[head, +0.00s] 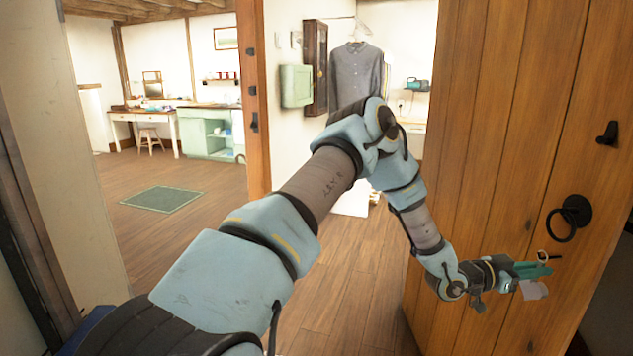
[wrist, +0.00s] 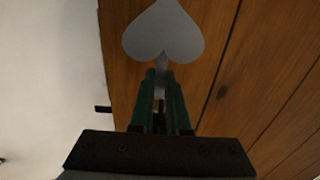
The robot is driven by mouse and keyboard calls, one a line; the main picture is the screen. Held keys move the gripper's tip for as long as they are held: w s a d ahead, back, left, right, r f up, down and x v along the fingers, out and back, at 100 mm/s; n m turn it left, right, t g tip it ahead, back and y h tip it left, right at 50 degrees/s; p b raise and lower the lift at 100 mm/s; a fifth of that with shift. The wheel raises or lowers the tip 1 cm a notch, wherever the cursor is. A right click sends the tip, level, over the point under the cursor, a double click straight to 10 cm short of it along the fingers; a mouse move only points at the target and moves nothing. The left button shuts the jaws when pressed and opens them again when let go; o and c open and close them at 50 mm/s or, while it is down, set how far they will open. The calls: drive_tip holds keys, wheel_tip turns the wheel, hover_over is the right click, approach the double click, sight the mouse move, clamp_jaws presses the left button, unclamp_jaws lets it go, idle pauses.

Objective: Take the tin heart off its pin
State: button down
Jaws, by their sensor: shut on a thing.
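The tin heart (wrist: 163,30) is flat and pale grey. In the wrist view it shows in front of the wooden door, its narrow stem between the green fingers of my gripper (wrist: 161,80). In the head view my gripper (head: 535,270) is beside the door face at the lower right, shut on the heart's stem, and the pale heart (head: 534,291) shows just below the fingers. A small thin loop (head: 543,257) shows just above the fingers, close to the door. I cannot tell whether the loop is around a pin.
The wooden door (head: 500,120) fills the right side. It bears a black ring handle (head: 570,218) and a black peg (head: 607,133). A grey shirt (head: 355,75) hangs on the wall behind my arm. Open wooden floor and a green rug (head: 163,199) lie at the left.

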drive_tip(key=a, duration=0.8)
drive_tip(key=shift+s+a, duration=0.2)
idle(1.2)
